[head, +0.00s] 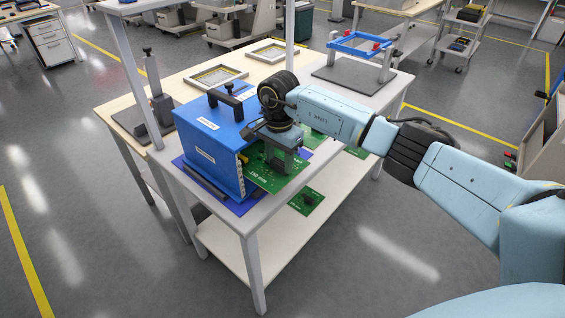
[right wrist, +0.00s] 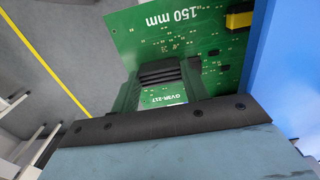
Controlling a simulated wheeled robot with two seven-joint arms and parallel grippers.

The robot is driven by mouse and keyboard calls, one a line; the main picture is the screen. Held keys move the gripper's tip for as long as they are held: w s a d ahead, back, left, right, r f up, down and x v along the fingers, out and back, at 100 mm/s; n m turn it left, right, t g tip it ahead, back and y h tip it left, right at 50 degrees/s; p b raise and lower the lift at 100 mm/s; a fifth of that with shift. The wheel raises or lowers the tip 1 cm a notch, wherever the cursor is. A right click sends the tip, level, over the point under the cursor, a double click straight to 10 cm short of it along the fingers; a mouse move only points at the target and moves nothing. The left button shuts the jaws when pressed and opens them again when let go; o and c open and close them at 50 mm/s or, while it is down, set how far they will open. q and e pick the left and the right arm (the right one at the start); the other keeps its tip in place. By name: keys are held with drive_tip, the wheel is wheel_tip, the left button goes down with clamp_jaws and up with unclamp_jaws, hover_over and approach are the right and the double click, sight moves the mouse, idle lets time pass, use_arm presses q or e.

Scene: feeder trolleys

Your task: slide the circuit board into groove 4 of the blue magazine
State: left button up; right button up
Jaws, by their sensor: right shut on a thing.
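The blue magazine (head: 210,150) stands on the bench with a black handle on top and a slotted edge on its right side. My right gripper (head: 283,160) is shut on a green circuit board (head: 262,179) marked 150 mm, just right of the slotted side. The board's left edge is close to the slots; I cannot tell whether it is in a groove, or which one. In the right wrist view, the gripper's dark fingers (right wrist: 160,75) hold the board (right wrist: 190,40), with a yellow connector near the blue magazine wall (right wrist: 292,85). My left gripper is not in view.
A blue mat (head: 236,207) lies under the magazine. Another green board (head: 306,201) lies on the lower shelf, and others lie behind my gripper. A grey clamp stand (head: 155,98), empty frames (head: 217,75) and a blue-framed fixture (head: 357,46) stand around the bench top.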

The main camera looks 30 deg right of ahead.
drive_tip(key=shift+w, duration=0.15)
drive_tip(key=shift+f, duration=0.2)
idle(0.4)
drive_tip(key=o, duration=1.2)
drive_tip(key=shift+o, duration=0.2)
